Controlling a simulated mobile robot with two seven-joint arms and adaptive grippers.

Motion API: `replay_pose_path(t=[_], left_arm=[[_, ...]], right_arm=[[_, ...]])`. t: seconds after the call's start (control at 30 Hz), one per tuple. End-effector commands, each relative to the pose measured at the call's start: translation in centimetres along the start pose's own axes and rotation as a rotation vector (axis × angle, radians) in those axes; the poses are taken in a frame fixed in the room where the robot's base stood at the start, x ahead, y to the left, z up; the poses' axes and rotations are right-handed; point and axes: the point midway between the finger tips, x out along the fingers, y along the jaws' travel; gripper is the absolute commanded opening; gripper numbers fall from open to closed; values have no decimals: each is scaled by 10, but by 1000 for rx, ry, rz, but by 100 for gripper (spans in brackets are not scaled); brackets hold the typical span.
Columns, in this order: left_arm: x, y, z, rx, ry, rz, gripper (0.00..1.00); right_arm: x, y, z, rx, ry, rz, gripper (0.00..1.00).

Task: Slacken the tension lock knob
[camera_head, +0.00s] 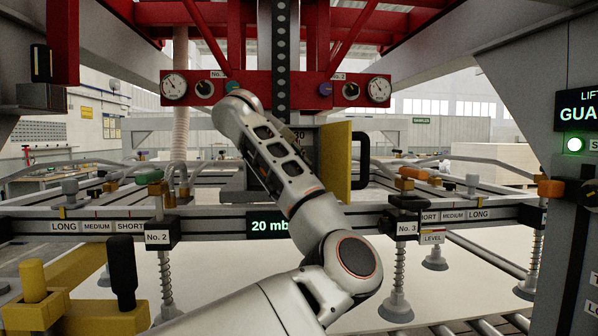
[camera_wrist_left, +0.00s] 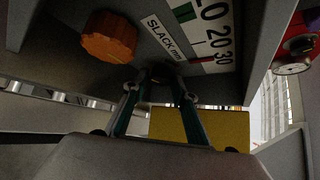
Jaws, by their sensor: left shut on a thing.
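In the left wrist view a scale plate marked SLACK mm (camera_wrist_left: 178,45) is on a grey housing, with an orange ribbed knob (camera_wrist_left: 110,38) to its left. My left gripper (camera_wrist_left: 158,82) has its fingers closed together on a small dark part below the scale, apart from the orange knob. That part is mostly hidden between the fingertips, so I cannot tell whether it is the tension lock knob. In the head view my left arm covers the gripper and most of the housing; only the 30 of the scale shows. My right gripper is not in view.
A yellow plate (camera_head: 337,162) with a black handle (camera_head: 361,160) stands right of my arm. The red gantry panel carries gauges (camera_head: 174,87) above. The grey cross beam (camera_head: 90,226) with suction cups (camera_head: 396,306) runs below. A yellow bracket with a black lever (camera_head: 122,272) is at lower left.

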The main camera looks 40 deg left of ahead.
Motion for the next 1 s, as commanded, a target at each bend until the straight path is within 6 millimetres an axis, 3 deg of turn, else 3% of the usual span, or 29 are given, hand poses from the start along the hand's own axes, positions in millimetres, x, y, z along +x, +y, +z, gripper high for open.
replay_pose_path(t=[0.47, 0.5, 0.53, 0.87, 1.0], left_arm=[[-1, 0, 0, -16, 0, -15, 6], [-1, 0, 0, -15, 0, -14, 32], [-1, 0, 0, -15, -1, -14, 34], [-2, 0, 0, -15, -1, -14, 34], [-13, 0, 1, -15, -1, -15, 34]], right_arm=[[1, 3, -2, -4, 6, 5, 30], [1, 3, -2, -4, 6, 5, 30], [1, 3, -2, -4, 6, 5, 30], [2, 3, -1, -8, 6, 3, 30], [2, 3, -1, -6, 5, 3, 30]])
